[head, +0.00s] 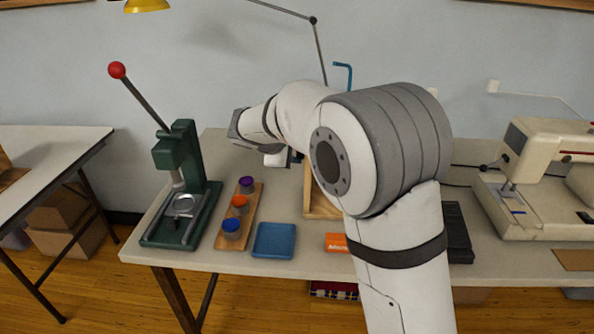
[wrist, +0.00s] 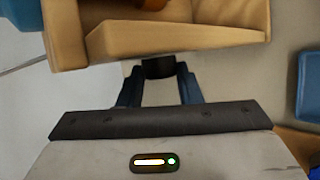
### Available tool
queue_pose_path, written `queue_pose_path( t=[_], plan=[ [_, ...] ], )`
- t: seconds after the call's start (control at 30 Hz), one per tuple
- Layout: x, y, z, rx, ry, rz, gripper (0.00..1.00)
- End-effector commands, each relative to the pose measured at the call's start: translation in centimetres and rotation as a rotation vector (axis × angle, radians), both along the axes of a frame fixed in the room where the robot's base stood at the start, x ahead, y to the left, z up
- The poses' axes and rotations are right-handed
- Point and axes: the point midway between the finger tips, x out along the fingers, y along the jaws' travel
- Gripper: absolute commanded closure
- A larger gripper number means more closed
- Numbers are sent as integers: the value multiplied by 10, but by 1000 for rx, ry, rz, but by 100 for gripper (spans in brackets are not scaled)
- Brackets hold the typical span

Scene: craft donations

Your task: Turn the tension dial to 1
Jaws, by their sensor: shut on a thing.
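In the wrist view, a small black dial (wrist: 158,68) sits at the near edge of a light wooden frame (wrist: 175,40). My gripper (wrist: 158,75) has its two dark blue fingers closed on either side of the dial. No numbers or pointer on the dial can be made out, so its setting cannot be read. In the head view, my arm hides the dial and most of the wooden frame (head: 318,208); only its lower left part shows. The fingertips are not clear there.
Left of the frame are a blue tray (head: 274,241), a wooden board (head: 222,237) with purple, orange and blue pots, and a green press (head: 181,155) with a red-knobbed lever. An orange box (head: 336,243) lies in front. A sewing machine (head: 548,185) stands at right.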

Motion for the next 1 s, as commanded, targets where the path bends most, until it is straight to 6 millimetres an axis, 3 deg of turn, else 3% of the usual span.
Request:
queue_pose_path(
  t=[0.03,1.0],
  plan=[
    [-1,1,-12,3,-29,3,91],
    [-5,1,-15,-15,-522,1,91]
  ],
)
